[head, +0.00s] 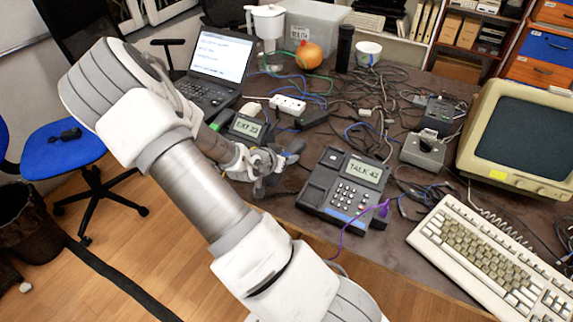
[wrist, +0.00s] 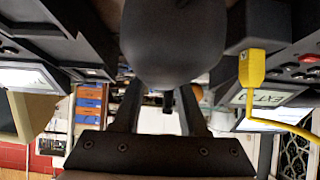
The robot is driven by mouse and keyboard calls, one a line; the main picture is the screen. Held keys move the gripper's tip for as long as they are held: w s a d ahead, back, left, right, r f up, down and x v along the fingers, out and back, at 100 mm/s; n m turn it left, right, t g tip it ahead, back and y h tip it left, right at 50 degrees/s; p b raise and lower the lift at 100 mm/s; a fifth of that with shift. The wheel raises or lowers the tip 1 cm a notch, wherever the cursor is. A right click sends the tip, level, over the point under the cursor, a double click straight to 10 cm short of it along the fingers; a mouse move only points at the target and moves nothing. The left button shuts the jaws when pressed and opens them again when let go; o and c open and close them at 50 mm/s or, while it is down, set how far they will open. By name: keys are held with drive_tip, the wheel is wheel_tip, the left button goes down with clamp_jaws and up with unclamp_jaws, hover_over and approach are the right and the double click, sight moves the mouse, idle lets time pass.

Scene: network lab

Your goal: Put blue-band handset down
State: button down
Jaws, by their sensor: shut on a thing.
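The handset (wrist: 170,45) is dark and rounded at the end nearest the wrist camera, where it fills the upper middle. My gripper (wrist: 160,108) is shut on it, one finger on each side. In the head view my gripper (head: 266,166) is just left of the blue-band desk phone (head: 345,186), whose display reads TALK 42. A blue strip runs along this phone's front edge, and its left cradle side looks empty. The handset is mostly hidden by my gripper in the head view, and its band cannot be made out.
A second phone (head: 246,127), reading EXT 23, stands behind my gripper; its yellow plug (wrist: 252,70) shows in the wrist view. A purple cable (head: 352,229) hangs by the blue-band phone. A keyboard (head: 485,250), a monitor (head: 520,140) and tangled cables crowd the right.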

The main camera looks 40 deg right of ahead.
sight(287, 174)
drive_tip(key=shift+f+b, duration=0.4)
drive_tip(key=shift+f, duration=1.4)
drive_tip(key=shift+f, duration=0.15)
drive_tip(key=shift+c, duration=2.2)
unclamp_jaws()
